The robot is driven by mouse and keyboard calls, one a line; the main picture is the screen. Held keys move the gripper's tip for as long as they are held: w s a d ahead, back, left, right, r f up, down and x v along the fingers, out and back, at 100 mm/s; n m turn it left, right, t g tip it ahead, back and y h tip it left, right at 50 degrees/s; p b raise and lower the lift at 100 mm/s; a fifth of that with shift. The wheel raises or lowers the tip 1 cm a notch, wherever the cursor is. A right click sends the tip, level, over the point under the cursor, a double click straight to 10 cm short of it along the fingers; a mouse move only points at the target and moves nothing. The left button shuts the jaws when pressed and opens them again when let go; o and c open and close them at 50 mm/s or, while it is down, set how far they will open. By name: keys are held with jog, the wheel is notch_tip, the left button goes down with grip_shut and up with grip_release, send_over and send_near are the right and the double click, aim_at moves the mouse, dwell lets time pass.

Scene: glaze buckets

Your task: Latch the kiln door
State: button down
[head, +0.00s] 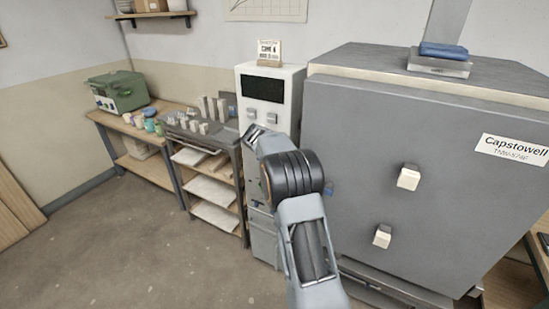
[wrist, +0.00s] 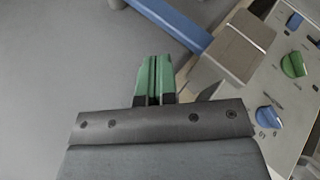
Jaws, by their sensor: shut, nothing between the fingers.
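The kiln (head: 350,140) stands at the right in the head view, its broad grey front upright with two pale plugs (head: 408,178). My arm reaches up in front of its left edge. My gripper (wrist: 154,62) shows green fingertips in the wrist view, shut together and empty. A blue bar (wrist: 175,22) with a grey block (wrist: 232,50) at its end lies beyond and right of the fingertips, apart from them in the picture. It may be the latch handle; I cannot tell for sure. In the head view my arm covers that area.
A panel with a green knob (wrist: 294,64) and a blue knob (wrist: 269,117) is close on the right in the wrist view. A white control cabinet (head: 288,80) stands left of the kiln. A shelf rack (head: 205,165) and table are further left. The floor (head: 130,245) is clear.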

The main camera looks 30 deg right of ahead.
jog(key=w+a+r+b, duration=0.1)
jog(key=w+a+r, duration=0.4)
jog(key=a, duration=0.3)
jog(key=shift+r, duration=0.25)
dwell(0.4)
